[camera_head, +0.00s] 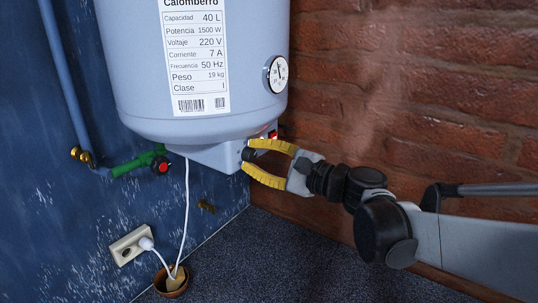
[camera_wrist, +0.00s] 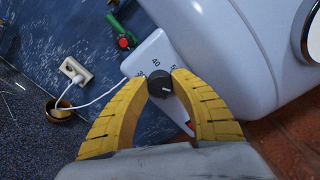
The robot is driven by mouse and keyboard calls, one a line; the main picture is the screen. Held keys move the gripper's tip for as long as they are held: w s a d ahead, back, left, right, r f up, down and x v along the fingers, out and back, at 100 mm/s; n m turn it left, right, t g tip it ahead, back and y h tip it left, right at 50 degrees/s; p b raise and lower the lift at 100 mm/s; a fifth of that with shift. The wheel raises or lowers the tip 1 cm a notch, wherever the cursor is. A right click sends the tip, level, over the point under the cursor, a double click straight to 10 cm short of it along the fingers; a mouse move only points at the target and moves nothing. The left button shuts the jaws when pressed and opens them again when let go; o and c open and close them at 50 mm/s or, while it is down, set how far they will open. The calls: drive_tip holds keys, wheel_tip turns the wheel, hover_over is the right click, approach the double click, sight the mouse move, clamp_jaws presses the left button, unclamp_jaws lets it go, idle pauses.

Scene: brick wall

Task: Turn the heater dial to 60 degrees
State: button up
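The heater dial (camera_wrist: 160,84) is a small round black knob on the pale box under the heater. In the wrist view a short pale mark shows on its lower right face. The number 40 is printed above it, and the other scale numbers are partly covered by my fingers. My gripper (camera_wrist: 160,78) has yellow curved fingers, with one fingertip on each side of the dial, seemingly touching it.
The white heater tank (camera_head: 135,70) hangs above my gripper, with a round gauge (camera_head: 277,75) on its side. A green pipe with a red-knobbed valve (camera_head: 161,165), a white cable (camera_head: 186,215) and a socket (camera_head: 128,246) are to the left. A brick wall (camera_head: 430,90) stands behind.

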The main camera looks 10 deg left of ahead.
drive_tip(key=o, duration=0.4)
